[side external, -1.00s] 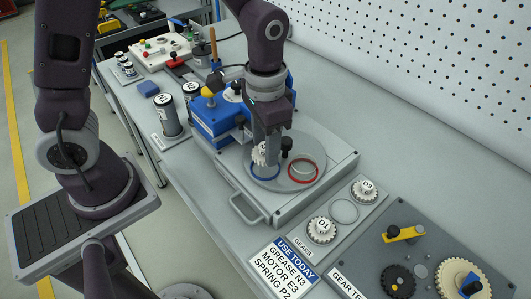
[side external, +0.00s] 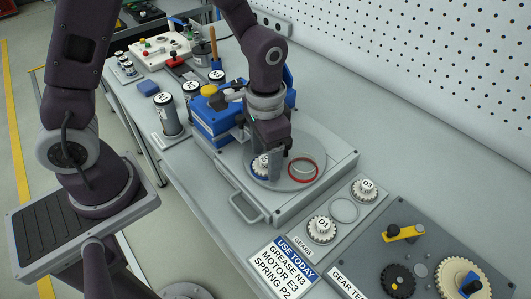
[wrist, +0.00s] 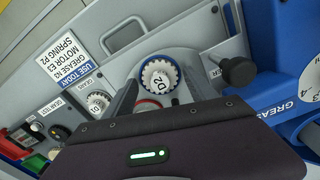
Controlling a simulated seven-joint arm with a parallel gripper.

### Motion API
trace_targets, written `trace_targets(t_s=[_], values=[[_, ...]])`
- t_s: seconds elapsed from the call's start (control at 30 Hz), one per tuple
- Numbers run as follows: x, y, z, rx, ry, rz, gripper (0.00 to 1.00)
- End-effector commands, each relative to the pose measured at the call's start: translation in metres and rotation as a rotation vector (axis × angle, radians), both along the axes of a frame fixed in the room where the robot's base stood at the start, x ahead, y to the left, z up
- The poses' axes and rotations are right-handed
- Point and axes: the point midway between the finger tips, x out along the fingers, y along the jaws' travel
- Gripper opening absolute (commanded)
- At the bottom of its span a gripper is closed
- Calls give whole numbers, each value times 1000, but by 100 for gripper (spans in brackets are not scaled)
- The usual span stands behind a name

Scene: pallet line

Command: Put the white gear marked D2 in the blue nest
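The white gear marked D2 (wrist: 158,77) lies in the blue nest (wrist: 145,65), whose blue ring shows around its teeth in the wrist view. In the side view the gear (side external: 260,164) is partly hidden by a finger. My gripper (wrist: 162,86) is over the gear, with one finger on each side. The fingers stand apart, with a gap between them and the gear, so it looks open. In the side view my gripper (side external: 274,165) is low over the round plate.
A red ring nest (side external: 303,169) is beside the blue one on the round plate. Gears D1 (side external: 321,229) and D3 (side external: 364,187) sit on the gears tray, with an empty ring between them. A black knob (wrist: 238,70) and a blue machine (side external: 215,118) stand close by.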

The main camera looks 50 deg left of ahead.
Motion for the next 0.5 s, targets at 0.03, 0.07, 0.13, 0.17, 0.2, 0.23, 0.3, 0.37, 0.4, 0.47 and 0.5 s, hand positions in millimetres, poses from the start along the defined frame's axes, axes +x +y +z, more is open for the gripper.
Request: trace_targets(t_s=[0.03, 0.07, 0.13, 0.17, 0.2, 0.23, 0.3, 0.37, 0.4, 0.47, 0.5], values=[[0, 0, 0, 0, 0, 0, 68], [0, 0, 0, 0, 0, 0, 68], [0, 0, 0, 0, 0, 0, 68], [0, 0, 0, 0, 0, 0, 68], [0, 0, 0, 0, 0, 0, 68], [0, 0, 0, 0, 0, 0, 68], [0, 0, 2, 0, -1, 0, 68], [1, 0, 8, -1, -4, 0, 68], [1, 0, 16, -1, -5, 0, 68], [2, -1, 31, -2, -8, -1, 68], [2, -1, 43, -2, -9, -1, 68]])
